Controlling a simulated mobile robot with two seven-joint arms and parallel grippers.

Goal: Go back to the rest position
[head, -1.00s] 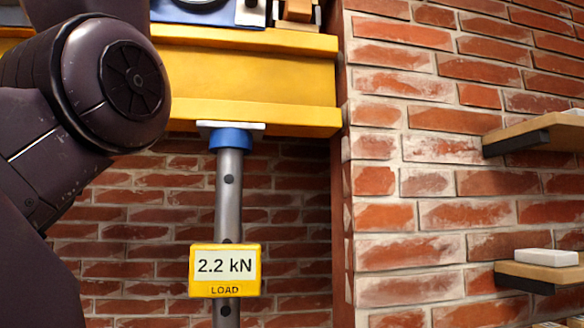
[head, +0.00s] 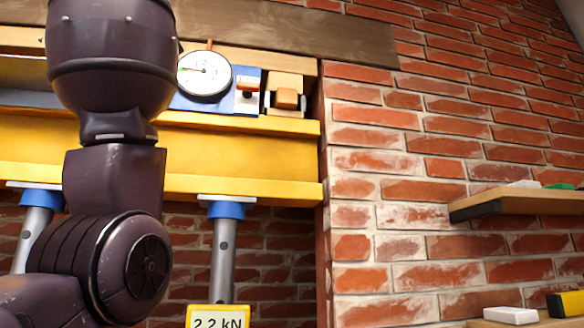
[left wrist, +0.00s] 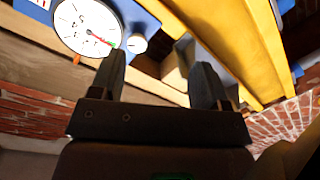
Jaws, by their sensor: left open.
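My left arm stands large on the left of the head view, in front of the yellow beam; its gripper does not show there. In the left wrist view my left gripper (left wrist: 161,72) is open, its two dark fingers apart. No held thing shows between them; a wooden block (left wrist: 176,68) shows behind the gap. A round white dial gauge (left wrist: 85,27) is up and left of the fingers. The gauge (head: 204,74) also shows in the head view, on a blue plate above the yellow beam (head: 240,152). My right gripper is in neither view.
Grey props with blue collars (head: 227,210) stand under the beam. A yellow load display (head: 218,316) reading 2.2 kN is cut by the bottom edge. A wooden shelf (head: 520,203) juts from the brick wall (head: 400,150) at right, with another below.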

